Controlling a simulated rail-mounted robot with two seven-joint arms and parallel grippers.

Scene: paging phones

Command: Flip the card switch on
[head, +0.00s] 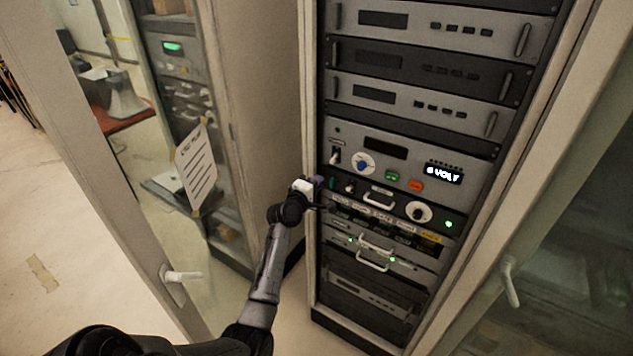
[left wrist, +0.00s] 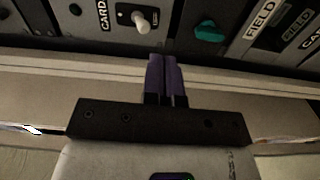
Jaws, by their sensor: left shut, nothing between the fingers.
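The card switch (head: 335,157) is a small white-tipped toggle at the upper left of the panel with the dark display. In the left wrist view the toggle (left wrist: 140,22) stands beside its "CARD" label (left wrist: 103,14), its tip leaning away from the label, toward the teal part's side. My left gripper (head: 318,182) is at the rack's left edge, lower than the switch. Its purple fingers (left wrist: 167,72) are shut and empty, between the toggle and the teal part in the wrist view, apparently apart from both. My right gripper is not in view.
A teal part (left wrist: 208,32) sits below the switch, with "FIELD" labels (left wrist: 265,18) beyond it. The panel also bears a blue knob (head: 363,164) and a lit display (head: 443,173). Open cabinet doors with handles (head: 180,275) flank the rack.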

